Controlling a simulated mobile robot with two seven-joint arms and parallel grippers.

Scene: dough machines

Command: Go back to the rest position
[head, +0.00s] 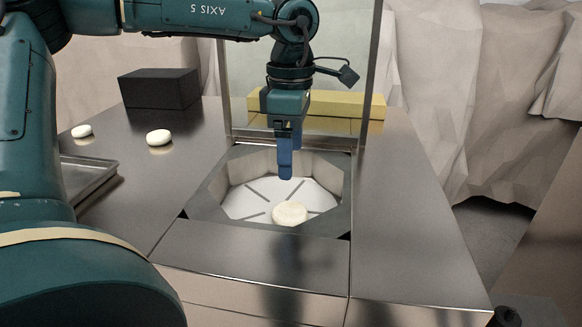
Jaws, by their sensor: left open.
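My left gripper (285,160) points down above the octagonal well (208,200) of the dough machine. Its blue fingers are open and hold nothing. A round pale dough piece (290,214) lies on the white slotted floor of the well, below and in front of the fingertips, apart from them. Two more dough pieces, one oval (159,138) and one smaller (82,131), lie on the metal table at the left. My right gripper does not show.
A metal tray (95,172) sits at the left table edge, partly behind my arm. A black box (160,89) and a yellow block (340,105) stand at the back. A metal frame (371,75) rises behind the well. The right tabletop (400,220) is clear.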

